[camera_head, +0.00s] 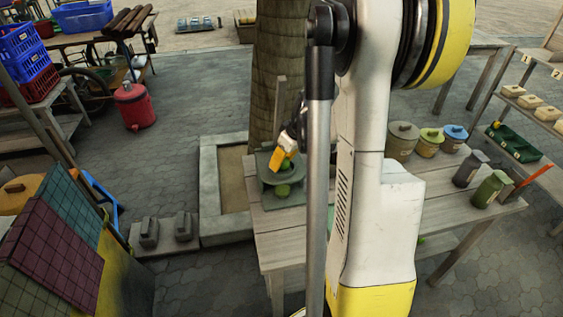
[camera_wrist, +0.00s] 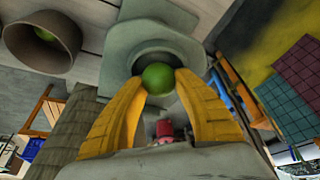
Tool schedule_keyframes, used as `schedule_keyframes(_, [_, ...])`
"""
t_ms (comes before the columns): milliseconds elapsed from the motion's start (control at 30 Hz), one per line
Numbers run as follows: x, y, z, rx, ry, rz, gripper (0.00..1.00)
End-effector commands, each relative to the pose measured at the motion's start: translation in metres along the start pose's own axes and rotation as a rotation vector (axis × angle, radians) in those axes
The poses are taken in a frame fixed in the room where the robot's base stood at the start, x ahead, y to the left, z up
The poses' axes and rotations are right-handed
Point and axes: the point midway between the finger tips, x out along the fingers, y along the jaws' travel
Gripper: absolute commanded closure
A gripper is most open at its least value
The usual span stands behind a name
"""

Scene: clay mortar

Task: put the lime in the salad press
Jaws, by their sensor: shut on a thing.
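The lime (camera_wrist: 158,78) is a round green fruit pinched between the yellow fingertips of my gripper (camera_wrist: 158,84). The salad press (camera_wrist: 128,42) is a grey-green piece with a round, rimmed opening. In the wrist view the lime overlaps the near edge of that opening; I cannot tell the height between them. In the head view my gripper (camera_head: 281,161) points down over the press (camera_head: 268,187), which stands at the left end of the wooden table. Small green patches show there around the fingers and on the press, but the lime is not clearly distinguishable.
A brown bowl (camera_wrist: 20,55) with a green round thing in it sits beside the press. Lidded pots (camera_head: 402,141) and green and dark canisters (camera_head: 490,189) stand at the table's right. A tree trunk (camera_head: 277,75) rises behind the press. My arm hides the middle of the table.

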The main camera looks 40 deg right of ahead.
Motion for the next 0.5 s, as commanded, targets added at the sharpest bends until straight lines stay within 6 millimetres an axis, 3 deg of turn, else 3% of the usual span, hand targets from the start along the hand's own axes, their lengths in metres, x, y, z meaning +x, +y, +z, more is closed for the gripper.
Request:
schedule_keyframes(100, [0.0042, 0.0000, 0.0017, 0.000, 0.000, 0.000, 0.98])
schedule_keyframes(133, [0.0036, 0.0001, 0.0015, 0.000, 0.000, 0.000, 0.58])
schedule_keyframes(200, [0.0029, 0.0000, 0.0012, 0.000, 0.000, 0.000, 0.45])
schedule_keyframes(500, [0.0023, 0.0000, 0.0012, 0.000, -0.001, 0.000, 0.45])
